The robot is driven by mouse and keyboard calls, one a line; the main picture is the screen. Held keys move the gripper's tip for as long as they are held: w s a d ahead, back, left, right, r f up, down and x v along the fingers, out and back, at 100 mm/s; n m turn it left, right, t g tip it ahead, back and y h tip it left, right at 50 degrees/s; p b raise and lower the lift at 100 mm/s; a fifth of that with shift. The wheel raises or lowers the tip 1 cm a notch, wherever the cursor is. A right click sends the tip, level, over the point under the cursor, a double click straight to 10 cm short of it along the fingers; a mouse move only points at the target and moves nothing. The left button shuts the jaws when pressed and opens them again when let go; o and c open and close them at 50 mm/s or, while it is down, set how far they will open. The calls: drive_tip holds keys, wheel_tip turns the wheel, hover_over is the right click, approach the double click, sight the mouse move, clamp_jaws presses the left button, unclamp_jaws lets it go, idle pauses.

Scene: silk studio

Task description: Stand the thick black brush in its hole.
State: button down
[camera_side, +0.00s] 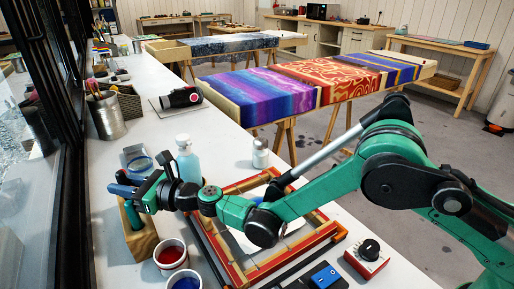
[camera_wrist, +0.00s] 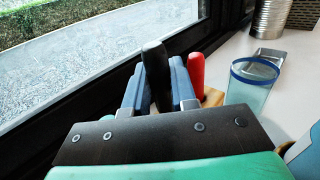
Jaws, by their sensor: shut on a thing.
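My gripper (camera_side: 124,190) is over the wooden brush block (camera_side: 143,240) at the left of the bench in the side view. In the wrist view, the blue fingers of my gripper (camera_wrist: 158,88) are shut on the thick black brush (camera_wrist: 154,60), whose dark handle end stands up between them. A red handle (camera_wrist: 196,72) rises just right of the fingers, by a corner of the block (camera_wrist: 213,97). In the side view a teal handle (camera_side: 132,213) stands at the block. The brush's lower end and its hole are hidden, so I cannot tell whether it is inside.
Clear cup with blue band (camera_wrist: 255,72) is to the right in the wrist view. A pale blue bottle (camera_side: 187,160), red paint pot (camera_side: 171,255), blue paint pot (camera_side: 185,283) and silk frame (camera_side: 192,233) are close by. The window (camera_side: 30,180) borders the bench at left.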

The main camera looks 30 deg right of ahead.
drive_tip(key=shift+f, duration=1.15)
drive_tip(key=shift+f, duration=0.35)
idle(0.3)
drive_tip(key=c, duration=0.6)
unclamp_jaws()
drive_tip(key=shift+c, duration=0.2)
drive_tip(key=shift+v, duration=2.85)
drive_tip(key=shift+r, duration=0.1)
